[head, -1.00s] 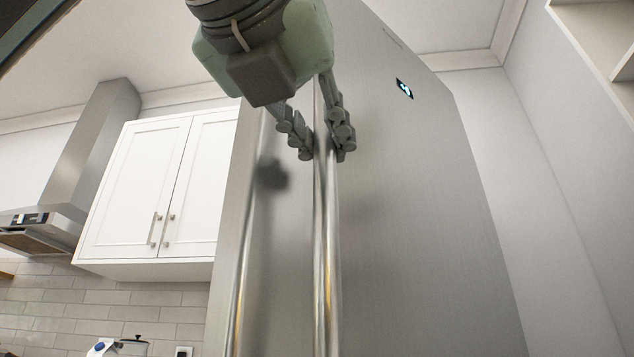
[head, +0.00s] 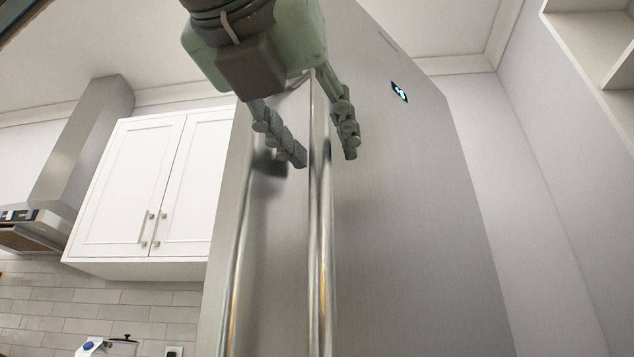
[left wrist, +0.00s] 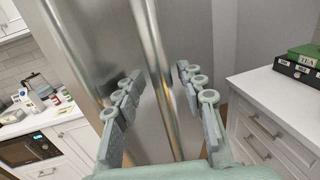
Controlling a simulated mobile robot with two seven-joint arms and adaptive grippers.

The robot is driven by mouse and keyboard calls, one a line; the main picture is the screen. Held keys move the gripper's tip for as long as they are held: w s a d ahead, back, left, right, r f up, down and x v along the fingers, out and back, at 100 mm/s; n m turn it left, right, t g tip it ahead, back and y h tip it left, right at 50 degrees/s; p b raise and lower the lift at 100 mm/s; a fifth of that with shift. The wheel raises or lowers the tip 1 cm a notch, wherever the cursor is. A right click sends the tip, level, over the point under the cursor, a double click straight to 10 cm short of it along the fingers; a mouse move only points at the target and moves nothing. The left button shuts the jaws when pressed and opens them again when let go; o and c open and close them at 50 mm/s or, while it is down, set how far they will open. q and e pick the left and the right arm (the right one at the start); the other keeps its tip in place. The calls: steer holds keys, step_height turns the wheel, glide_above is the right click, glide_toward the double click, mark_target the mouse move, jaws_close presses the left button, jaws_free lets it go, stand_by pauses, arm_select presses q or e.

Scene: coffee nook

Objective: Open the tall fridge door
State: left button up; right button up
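The tall steel fridge fills the middle of the head view, its door (head: 410,220) facing me with a small lit display near the top. A long vertical bar handle (head: 320,240) runs down the door, and it also shows in the left wrist view (left wrist: 156,60). Another upright bar or its reflection shows to its left. My left gripper (head: 326,158) is open, with one finger on each side of the handle, apart from it. In the left wrist view the fingers (left wrist: 162,90) are spread with the handle between them. My right gripper is not in view.
White wall cabinets (head: 145,190) and a range hood (head: 85,150) are at the left. In the left wrist view, a white drawer unit (left wrist: 275,115) with boxes (left wrist: 298,66) stands right, and a counter (left wrist: 45,118) with a built-in oven left.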

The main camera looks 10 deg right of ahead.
arm_select(q)
steer(key=v, duration=1.2)
